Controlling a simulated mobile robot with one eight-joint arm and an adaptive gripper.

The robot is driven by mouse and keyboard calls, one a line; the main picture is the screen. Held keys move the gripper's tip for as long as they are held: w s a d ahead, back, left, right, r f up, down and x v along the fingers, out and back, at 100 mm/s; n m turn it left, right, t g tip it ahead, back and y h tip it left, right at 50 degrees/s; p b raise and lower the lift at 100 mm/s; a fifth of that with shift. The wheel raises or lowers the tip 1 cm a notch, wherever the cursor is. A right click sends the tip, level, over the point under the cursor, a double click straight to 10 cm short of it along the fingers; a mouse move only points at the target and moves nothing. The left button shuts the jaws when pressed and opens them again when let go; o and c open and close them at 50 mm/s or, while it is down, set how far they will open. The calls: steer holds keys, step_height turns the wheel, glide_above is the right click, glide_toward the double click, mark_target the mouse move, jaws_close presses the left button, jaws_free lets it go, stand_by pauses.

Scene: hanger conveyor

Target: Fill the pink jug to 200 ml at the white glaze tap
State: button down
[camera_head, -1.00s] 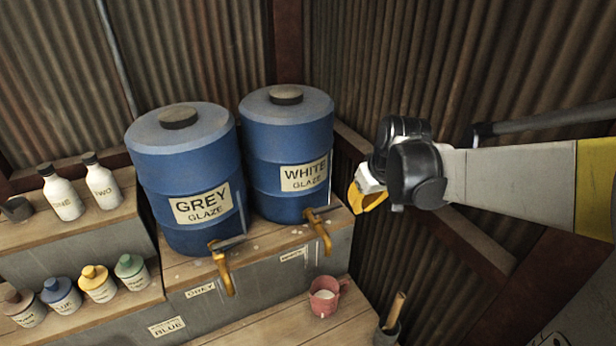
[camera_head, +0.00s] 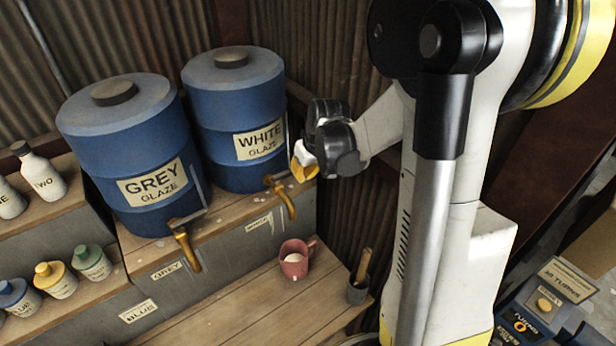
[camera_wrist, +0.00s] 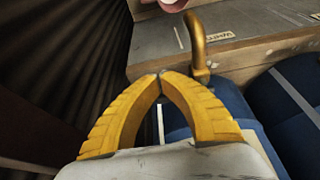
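The pink jug (camera_head: 295,262) stands upright on the wooden bench below the white glaze tap (camera_head: 286,200). White liquid shows inside it; its level in ml cannot be read. The tap is brass with a grey lever at its top and sits low on the blue white glaze barrel (camera_head: 235,115).
The grey glaze barrel (camera_head: 130,155) with its own brass tap (camera_head: 185,248) stands to the left. Several small bottles (camera_head: 55,280) line the shelves at left. A dark pot with a wooden handle (camera_head: 359,285) stands right of the jug. The bench front (camera_head: 220,320) is clear.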

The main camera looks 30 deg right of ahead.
steer(key=shift+w, duration=0.2)
steer(key=shift+w, duration=0.65)
steer(key=shift+s, duration=0.1)
